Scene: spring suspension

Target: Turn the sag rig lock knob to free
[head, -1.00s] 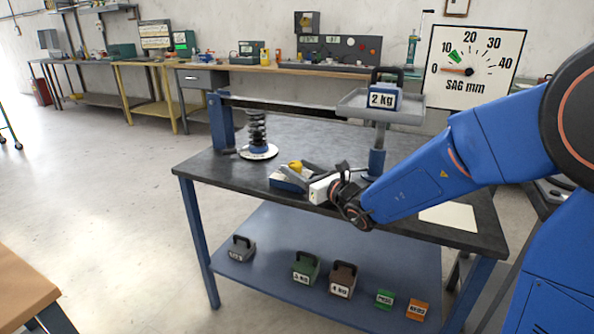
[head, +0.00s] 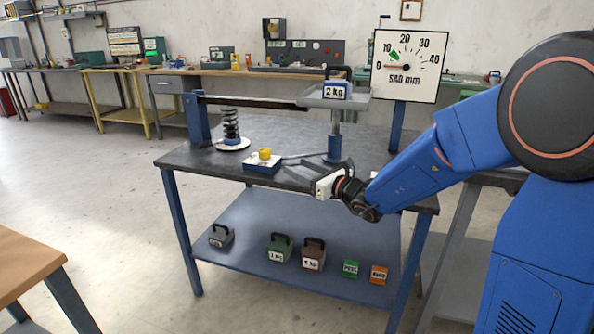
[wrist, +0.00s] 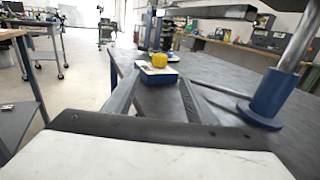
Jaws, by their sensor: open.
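The lock knob is a yellow knob (head: 264,153) on a small blue box with a pale top (head: 262,166), on the dark rig bench (head: 225,159). The wrist view shows the knob (wrist: 159,59) and box (wrist: 158,77) ahead, above the middle. My gripper (head: 312,170) is over the bench's front part, right of the box, open and empty. Its grey fingers (wrist: 160,92) point toward the box, apart from the knob. The knob's set position is too small to read.
The rig post (head: 335,146) carries a tray (head: 312,101) with a 2 kg weight (head: 336,91). The sag dial (head: 407,52) points near 0. Several weights lie on the lower shelf (head: 250,215). Floor at left is clear.

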